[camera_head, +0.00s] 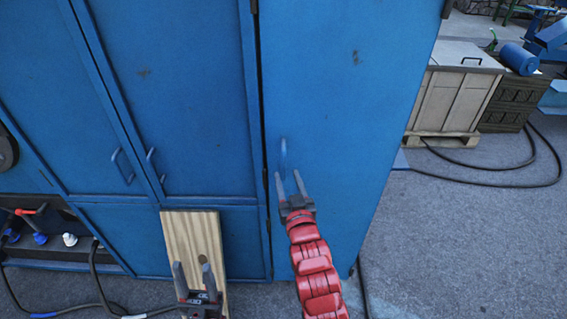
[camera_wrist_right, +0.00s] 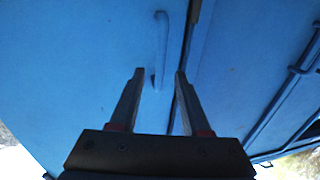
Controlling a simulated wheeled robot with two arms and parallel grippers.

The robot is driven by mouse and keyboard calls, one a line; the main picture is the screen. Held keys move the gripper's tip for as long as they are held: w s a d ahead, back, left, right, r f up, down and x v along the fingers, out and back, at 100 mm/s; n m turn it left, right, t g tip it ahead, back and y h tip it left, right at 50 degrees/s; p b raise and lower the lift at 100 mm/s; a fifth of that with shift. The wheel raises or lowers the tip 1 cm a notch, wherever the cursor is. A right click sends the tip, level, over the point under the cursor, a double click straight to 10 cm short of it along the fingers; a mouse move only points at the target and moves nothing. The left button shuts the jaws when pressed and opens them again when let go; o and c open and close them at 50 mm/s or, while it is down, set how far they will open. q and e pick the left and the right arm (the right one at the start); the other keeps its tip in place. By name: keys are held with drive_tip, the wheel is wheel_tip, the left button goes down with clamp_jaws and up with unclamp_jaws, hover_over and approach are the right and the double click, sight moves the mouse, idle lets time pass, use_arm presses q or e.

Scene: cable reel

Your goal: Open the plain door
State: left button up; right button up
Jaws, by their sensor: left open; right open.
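The plain door (camera_head: 340,80) is a tall blue panel at the right of the cabinet, and it looks shut. Its blue bar handle (camera_head: 283,158) is near the door's left edge. In the right wrist view the upright handle (camera_wrist_right: 161,45) is ahead, its lower end between the fingers in the picture. My right gripper (camera_head: 288,174) is open and empty, just below and in front of the handle; whether it touches cannot be told. My left gripper (camera_head: 192,266) is open and empty, low in front of a wooden board, away from the plain door.
The wooden board (camera_head: 207,235) stands against the cabinet's lower front. Two other blue doors with handles (camera_head: 122,167) are at the left. Black cables (camera_head: 95,275) lie at the lower left. A crate (camera_head: 455,95) stands at the right. The grey ground (camera_head: 460,240) at the lower right is mostly clear.

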sight(284, 166)
drive_tip(key=w, duration=0.2)
drive_tip(key=w+a+p, duration=0.1)
drive_tip(key=w, duration=0.2)
drive_tip(key=shift+w+a, duration=0.1)
drive_tip(key=shift+w, duration=0.25)
clamp_jaws()
idle(1.2)
